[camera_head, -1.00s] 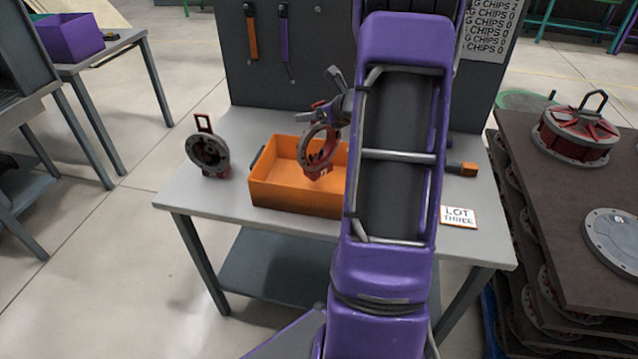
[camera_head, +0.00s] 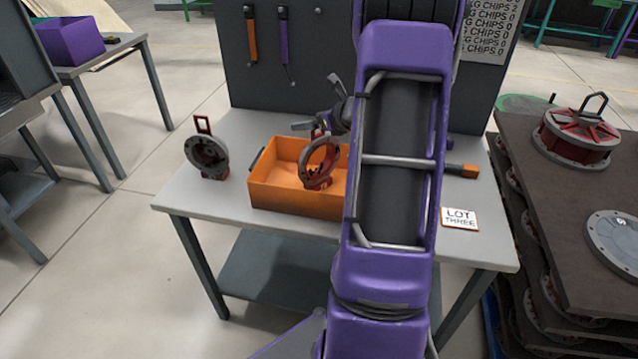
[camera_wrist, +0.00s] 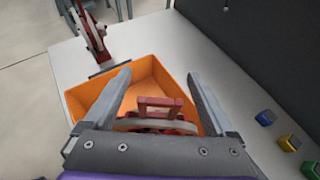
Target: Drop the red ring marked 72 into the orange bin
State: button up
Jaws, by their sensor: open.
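The orange bin (camera_head: 290,200) stands on the grey table. The number on the ring is too small to read surely. My gripper (camera_head: 316,105) is open above the ring, fingers spread and apart from it. In the wrist view the ring's red loop (camera_wrist: 160,106) shows between and below the open fingers (camera_wrist: 158,75). My arm hides the bin's right end in the head view.
A similar ring (camera_head: 208,155) stands on the table left of the bin. A "LOT THREE" card (camera_head: 459,218) and an orange-ended tool (camera_head: 467,170) lie at the right. A dark panel (camera_head: 300,50) rises behind. Small coloured blocks (camera_wrist: 290,142) sit right in the wrist view.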

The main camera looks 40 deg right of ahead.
jog(key=v, duration=1.7)
jog(key=shift+s+p, duration=0.2)
jog(key=shift+p, duration=0.25)
jog(key=shift+r, duration=0.15)
